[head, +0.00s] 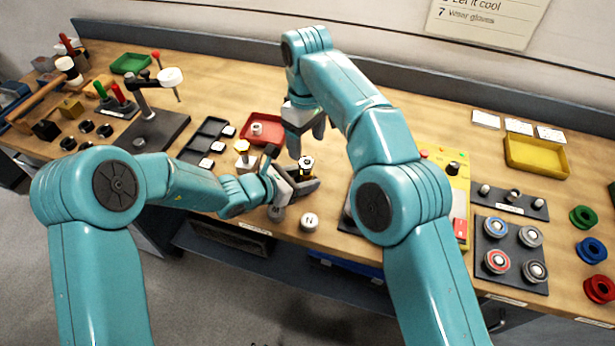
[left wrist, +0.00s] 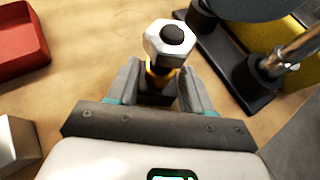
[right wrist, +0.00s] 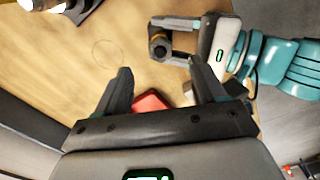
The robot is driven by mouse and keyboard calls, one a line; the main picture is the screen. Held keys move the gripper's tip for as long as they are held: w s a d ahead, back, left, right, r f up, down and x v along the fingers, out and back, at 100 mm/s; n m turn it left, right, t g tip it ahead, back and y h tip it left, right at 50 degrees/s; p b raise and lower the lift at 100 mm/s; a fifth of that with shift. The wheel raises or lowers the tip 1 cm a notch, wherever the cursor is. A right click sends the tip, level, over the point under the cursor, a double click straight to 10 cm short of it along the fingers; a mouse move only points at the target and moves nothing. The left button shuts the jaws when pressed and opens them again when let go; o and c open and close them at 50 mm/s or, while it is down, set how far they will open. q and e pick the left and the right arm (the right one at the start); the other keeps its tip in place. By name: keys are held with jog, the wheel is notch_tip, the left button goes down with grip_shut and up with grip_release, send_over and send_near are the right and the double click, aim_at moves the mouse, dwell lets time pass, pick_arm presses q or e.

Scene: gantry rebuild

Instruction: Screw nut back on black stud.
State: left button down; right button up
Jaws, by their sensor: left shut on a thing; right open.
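The black stud (head: 306,174) stands upright near the bench's front, with a yellow band. In the left wrist view a silver hex nut (left wrist: 170,42) sits around its black tip. How far the nut is threaded, I cannot tell. My left gripper (head: 296,187) has its fingers on both sides of the stud's lower part, below the nut. The right wrist view shows this stud (right wrist: 158,46) between the left fingers. My right gripper (head: 304,132) is open and empty, above the bench and behind the stud. Its fingers (right wrist: 160,88) are spread wide.
A red tray (head: 277,129) lies behind, left of my right gripper. A yellow panel (head: 452,185) is right, partly behind my right arm.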

jog(key=shift+r, duration=0.75)
pick_arm(q)
jog(key=shift+c, duration=1.9)
grip_release()
jog(key=shift+a, duration=0.1)
jog(key=b+v, duration=0.1)
jog(key=v, duration=1.5)
jog(key=shift+s, duration=0.15)
pick_arm(e)
jog(key=shift+f, duration=0.75)
